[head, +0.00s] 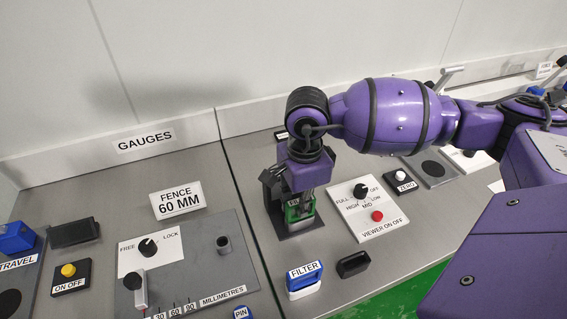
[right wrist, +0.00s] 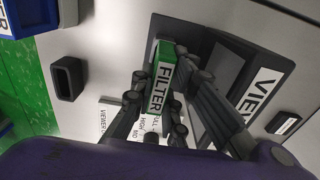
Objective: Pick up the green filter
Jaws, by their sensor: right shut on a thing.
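The green filter (right wrist: 160,87) is a small block with a white FILTER label, seen in the right wrist view between the fingers of my right gripper (right wrist: 160,100). In the head view the green filter (head: 299,213) shows low at the dark viewer stand (head: 272,188). My right gripper (head: 300,203) points down there and is shut on the filter. The fingers partly hide the filter, and I cannot tell whether it still touches the stand. My left gripper is not in view.
A blue filter (head: 305,276) and an empty dark holder (head: 353,264) stand in front. A white panel (head: 370,208) with a black knob and red button lies to the right. A fence panel (head: 185,262) with a knob is at left. The wall is close behind.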

